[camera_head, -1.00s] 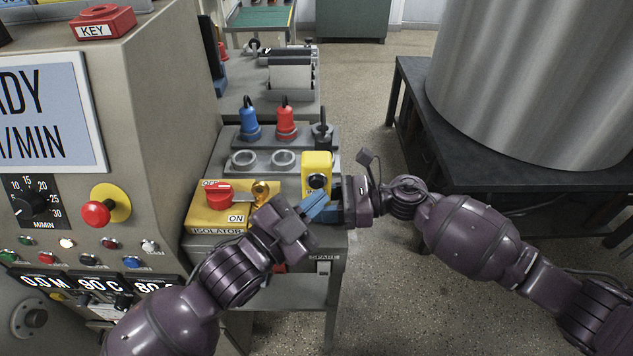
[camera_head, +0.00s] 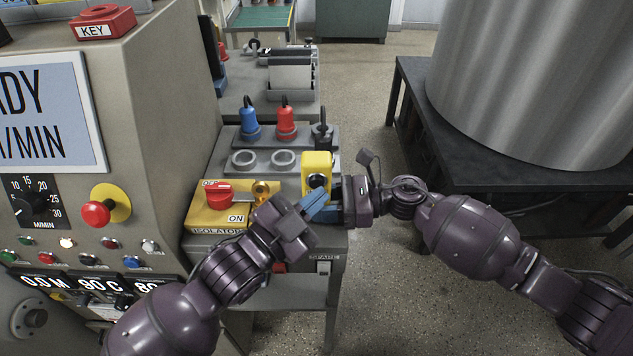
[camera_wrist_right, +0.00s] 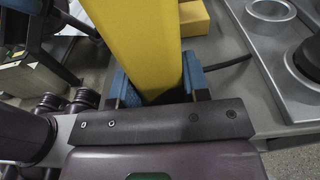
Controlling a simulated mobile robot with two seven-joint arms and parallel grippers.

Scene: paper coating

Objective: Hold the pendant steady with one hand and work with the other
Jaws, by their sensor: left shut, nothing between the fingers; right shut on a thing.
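The yellow pendant (camera_head: 317,162) stands upright near the right edge of the grey bench, with a dark round part on its front. It fills the middle of the right wrist view (camera_wrist_right: 140,45). My right gripper (camera_wrist_right: 158,85) is shut on it, one blue finger on each side. In the head view the right gripper (camera_head: 336,185) reaches in from the right. My left gripper (camera_head: 314,203) is shut and empty, its blue fingers just in front of the pendant's lower front. Whether they touch it cannot be told. The fingers partly hide the pendant's lower end.
A yellow isolator box (camera_head: 222,219) with a red switch and a brass-coloured part is left of the pendant. Blue (camera_head: 249,122) and red (camera_head: 286,122) plugs stand behind, with empty round sockets (camera_head: 283,159) before them. A control cabinet (camera_head: 160,120) rises at left.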

